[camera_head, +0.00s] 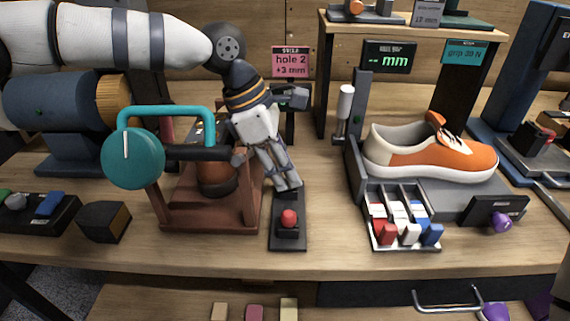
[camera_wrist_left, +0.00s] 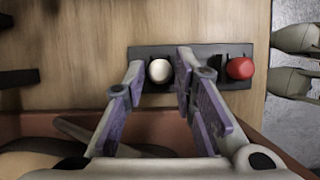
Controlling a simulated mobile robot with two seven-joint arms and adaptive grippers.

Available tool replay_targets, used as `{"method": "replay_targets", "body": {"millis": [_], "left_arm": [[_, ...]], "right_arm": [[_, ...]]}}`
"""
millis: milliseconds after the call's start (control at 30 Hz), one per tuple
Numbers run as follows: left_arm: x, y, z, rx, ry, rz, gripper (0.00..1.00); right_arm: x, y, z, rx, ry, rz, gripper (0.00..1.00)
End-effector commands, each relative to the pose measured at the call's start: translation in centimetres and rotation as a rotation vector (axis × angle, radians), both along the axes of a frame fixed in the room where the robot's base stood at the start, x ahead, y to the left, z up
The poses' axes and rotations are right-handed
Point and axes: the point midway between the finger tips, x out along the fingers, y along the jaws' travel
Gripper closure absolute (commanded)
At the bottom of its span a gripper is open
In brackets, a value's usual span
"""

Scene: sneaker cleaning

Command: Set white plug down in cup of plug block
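The black plug block (camera_head: 289,240) lies near the table's front edge, with a red plug (camera_head: 289,217) at its near end. The block (camera_wrist_left: 215,50) also shows in the left wrist view, with the red plug (camera_wrist_left: 239,68) at its right end. The white plug (camera_wrist_left: 159,70) is at the block's left part, between the fingertips of my left gripper (camera_wrist_left: 160,64). Narrow gaps seem to show beside it, so the fingers look open around it. Its lower part is hidden. In the head view my left gripper (camera_head: 287,186) points down at the block's far end and hides the white plug.
A brown stand (camera_head: 210,222) with a teal handle (camera_head: 160,110) stands close to the left of my left gripper. A sneaker (camera_head: 435,158) on a grey rig and a tray of coloured blocks (camera_head: 402,243) are to the right. Bare table lies between block and tray.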

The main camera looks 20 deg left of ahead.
Motion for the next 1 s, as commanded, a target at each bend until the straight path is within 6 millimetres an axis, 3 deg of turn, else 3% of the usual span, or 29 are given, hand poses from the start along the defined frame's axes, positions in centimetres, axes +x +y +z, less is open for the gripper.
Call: {"method": "replay_targets", "body": {"millis": [367,800,1000], "left_arm": [[0.0,0.1,0.3,0.0,0.0,0.0,0.57],[-0.9,3.9,9.7,0.001,-0.003,0.0,0.57],[-1.1,4.5,11.1,0.0,0.001,0.001,0.57]], "right_arm": [[0.0,0.0,0.0,0.0,0.0,0.0,0.6],[0.0,0.0,0.0,0.0,-0.001,0.0,0.6],[0.0,0.0,0.0,0.0,0.0,0.0,0.6]]}}
